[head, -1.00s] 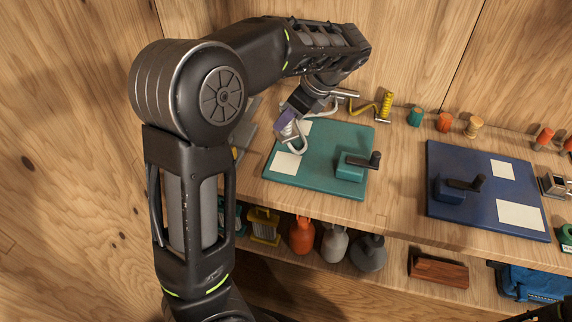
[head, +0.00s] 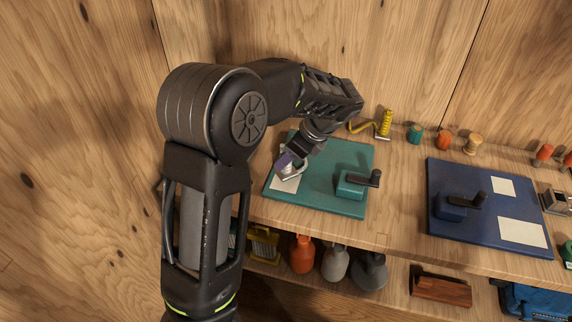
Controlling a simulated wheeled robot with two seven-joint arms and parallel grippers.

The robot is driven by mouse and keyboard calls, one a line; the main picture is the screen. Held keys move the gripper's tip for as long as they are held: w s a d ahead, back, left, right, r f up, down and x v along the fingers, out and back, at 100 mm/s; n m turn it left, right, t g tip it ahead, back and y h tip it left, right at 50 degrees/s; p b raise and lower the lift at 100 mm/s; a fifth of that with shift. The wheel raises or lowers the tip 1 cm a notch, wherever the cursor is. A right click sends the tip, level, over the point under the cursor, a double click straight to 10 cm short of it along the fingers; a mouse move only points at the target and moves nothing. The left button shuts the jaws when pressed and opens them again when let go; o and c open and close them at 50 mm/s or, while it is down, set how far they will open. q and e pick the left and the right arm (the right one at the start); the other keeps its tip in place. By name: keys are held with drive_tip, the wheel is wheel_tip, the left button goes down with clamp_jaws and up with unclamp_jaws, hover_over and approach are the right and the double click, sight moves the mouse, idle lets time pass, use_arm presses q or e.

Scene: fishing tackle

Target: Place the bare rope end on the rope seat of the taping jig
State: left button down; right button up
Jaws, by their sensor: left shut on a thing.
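The teal board (head: 325,195) lies on the bench, with pale pads on its left side and a teal block (head: 350,185) with a dark handle on its right. My left gripper (head: 291,164) is low over the board's left side, by the front pale pad (head: 285,183). It is shut on a small purple and whitish piece (head: 284,160). I cannot tell whether this is the bare rope end, or whether it touches the pad. The gripper partly hides the board's back left. The rope seat is not clearly distinguishable. My right gripper is not in view.
A blue board (head: 480,225) with a similar block and handle lies to the right. A yellow coiled piece (head: 386,122) and several spools, one of them teal (head: 414,134), stand along the back. Bottles, one orange (head: 302,254), and a brown wooden block (head: 440,287) are on the shelf below.

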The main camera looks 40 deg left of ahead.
use_arm(q)
drive_tip(key=shift+f, duration=1.35)
drive_tip(key=shift+f, duration=0.2)
drive_tip(key=c, duration=1.1)
unclamp_jaws()
drive_tip(key=shift+c, duration=0.2)
drive_tip(key=shift+r, duration=0.15)
drive_tip(key=v, duration=1.2)
